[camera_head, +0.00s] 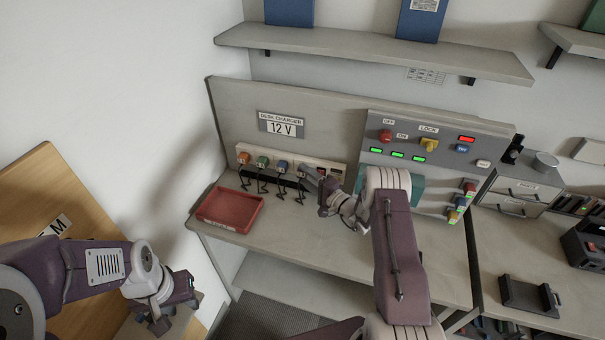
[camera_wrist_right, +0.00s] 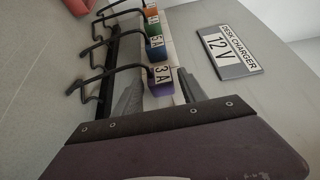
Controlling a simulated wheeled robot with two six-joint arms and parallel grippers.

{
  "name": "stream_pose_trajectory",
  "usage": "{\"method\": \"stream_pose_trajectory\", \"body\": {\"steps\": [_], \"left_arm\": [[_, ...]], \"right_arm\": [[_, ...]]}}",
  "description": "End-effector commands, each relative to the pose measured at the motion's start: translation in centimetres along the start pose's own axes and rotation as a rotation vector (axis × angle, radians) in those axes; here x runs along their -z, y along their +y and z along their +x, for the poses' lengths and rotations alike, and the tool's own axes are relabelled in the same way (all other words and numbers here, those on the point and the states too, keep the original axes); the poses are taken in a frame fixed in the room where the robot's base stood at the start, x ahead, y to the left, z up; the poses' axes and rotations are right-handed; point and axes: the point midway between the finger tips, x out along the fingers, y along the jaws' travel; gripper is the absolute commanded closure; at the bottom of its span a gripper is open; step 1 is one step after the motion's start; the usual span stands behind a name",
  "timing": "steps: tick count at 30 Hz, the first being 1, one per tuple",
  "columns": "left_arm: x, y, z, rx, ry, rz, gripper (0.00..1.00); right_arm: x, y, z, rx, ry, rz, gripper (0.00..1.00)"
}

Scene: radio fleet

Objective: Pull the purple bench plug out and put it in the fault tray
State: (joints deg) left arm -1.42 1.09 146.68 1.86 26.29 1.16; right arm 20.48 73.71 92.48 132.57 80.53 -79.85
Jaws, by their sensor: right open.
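The purple plug (camera_wrist_right: 160,86), labelled 3 A, sits in the bench socket strip with its black cable attached. In the right wrist view it lies between the two fingertips of my right gripper (camera_wrist_right: 160,92), which is open with a gap beside the plug. The red fault tray (camera_head: 230,226) lies on the bench to the left and looks empty. My left gripper (camera_head: 172,308) hangs at lower left, away from the bench; its fingers are unclear.
Orange (camera_head: 243,157), green (camera_head: 262,161) and blue (camera_head: 282,165) plugs stand in a row left of the purple one, with cables hanging in front. A switch panel (camera_head: 430,150) rises to the right. The bench in front of the tray is clear.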

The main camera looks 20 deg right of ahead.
Motion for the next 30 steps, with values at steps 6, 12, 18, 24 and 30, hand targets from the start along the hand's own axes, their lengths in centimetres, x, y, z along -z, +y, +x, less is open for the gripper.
{"method": "stream_pose_trajectory", "body": {"steps": [6, 12, 18, 24, 30], "left_arm": [[0.0, 0.0, -0.04, 0.0, 0.0, 0.0, 0.64], [0.0, 0.0, -0.04, 0.0, 0.0, 0.0, 0.64], [0.02, 0.0, -0.14, 0.0, 0.0, 0.0, 0.64], [0.03, 0.01, -0.32, 0.0, 0.0, 0.0, 0.64], [0.05, 0.01, -0.49, 0.0, 0.0, 0.0, 0.64]], "right_arm": [[0.01, -0.05, 0.0, 0.0, 0.0, 0.0, 0.87], [0.01, -0.05, 0.0, 0.0, 0.0, 0.0, 1.0], [-0.15, -0.05, -0.08, 0.0, -0.001, 0.0, 1.0], [-0.49, -0.06, -0.25, 0.0, -0.001, 0.001, 1.0], [-0.81, -0.06, -0.43, 0.0, -0.001, 0.0, 1.0]]}}
